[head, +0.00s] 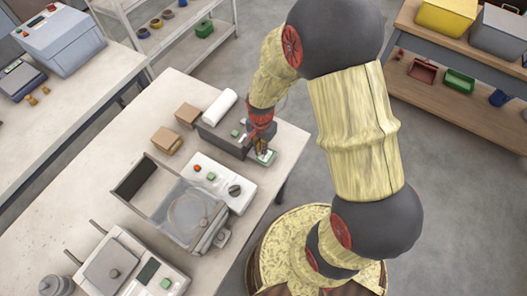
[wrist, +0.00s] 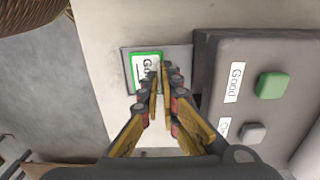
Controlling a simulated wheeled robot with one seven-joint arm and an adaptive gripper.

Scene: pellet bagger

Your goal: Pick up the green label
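The green label (wrist: 146,68) is a small white card with a green border and dark print. In the wrist view it lies flat on a grey plate (wrist: 128,58) beside the labelled box. It also shows in the head view (head: 267,157) at the printer's right end. My gripper (wrist: 164,74) is over the label's right side, and its left finger covers part of the card. The fingers are close together with a narrow gap. I cannot tell whether they touch or pinch the label edge.
The grey label printer (head: 222,138) has a white roll (head: 219,107) and, in the wrist view, a green button (wrist: 272,85) marked "Good" and a grey button (wrist: 253,132). Cardboard boxes (head: 166,140), a control box (head: 217,178) and a sealer (head: 190,212) stand nearby. The table edge is close.

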